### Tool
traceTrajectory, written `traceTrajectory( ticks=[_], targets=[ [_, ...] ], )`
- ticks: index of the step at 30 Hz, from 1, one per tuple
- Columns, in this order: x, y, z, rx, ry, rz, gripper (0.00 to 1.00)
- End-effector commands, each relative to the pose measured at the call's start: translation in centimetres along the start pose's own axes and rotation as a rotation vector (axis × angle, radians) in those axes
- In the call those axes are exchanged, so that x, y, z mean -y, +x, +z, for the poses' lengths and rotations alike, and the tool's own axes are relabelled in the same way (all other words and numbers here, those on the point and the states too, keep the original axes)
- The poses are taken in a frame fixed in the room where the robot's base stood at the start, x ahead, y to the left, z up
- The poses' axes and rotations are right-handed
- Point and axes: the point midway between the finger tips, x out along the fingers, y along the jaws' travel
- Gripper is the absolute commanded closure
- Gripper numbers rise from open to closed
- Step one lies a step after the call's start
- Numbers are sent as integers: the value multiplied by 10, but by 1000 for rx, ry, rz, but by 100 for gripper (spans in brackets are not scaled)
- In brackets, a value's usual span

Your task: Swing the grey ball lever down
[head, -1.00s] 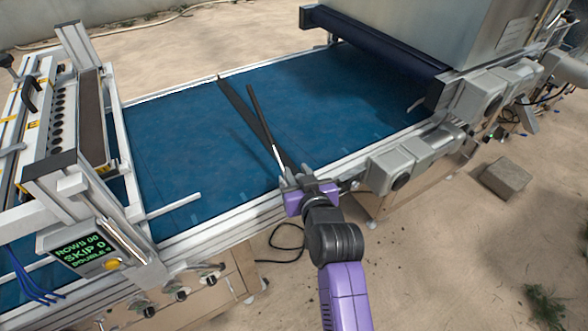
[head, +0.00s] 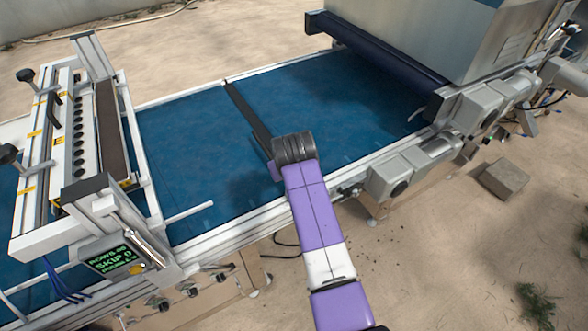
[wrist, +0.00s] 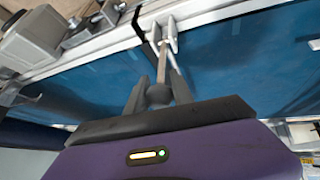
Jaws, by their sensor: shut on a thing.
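In the wrist view my gripper (wrist: 158,88) is shut on the grey ball (wrist: 158,96) at the end of the lever. The lever's thin rod (wrist: 162,64) runs from the ball to a light metal bracket (wrist: 169,35) at the frame rail. In the head view my arm reaches over the near rail onto the blue belt and hides the lever and the fingers. Only a small purple edge of the gripper shows there, left of my arm, low over the belt.
The blue belt (head: 190,135) has a dark bar (head: 246,108) lying across it. A seeding head (head: 75,135) and a display box (head: 116,262) stand at left. Grey motor boxes (head: 390,177) line the near rail at right. A stone block (head: 504,179) lies on the sand.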

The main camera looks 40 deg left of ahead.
Motion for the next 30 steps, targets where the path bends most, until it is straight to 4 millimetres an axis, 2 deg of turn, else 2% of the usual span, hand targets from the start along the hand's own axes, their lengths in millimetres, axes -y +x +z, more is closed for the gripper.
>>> traceTrajectory(
  ticks=[18, 19, 22, 30],
  targets=[
    [0, 1, 0, 41, -12, 4, 100],
    [0, 1, -1, 41, -12, 4, 70],
    [0, 1, -1, 41, -12, 4, 50],
    [0, 1, 0, 42, -12, 3, 50]
  ],
)
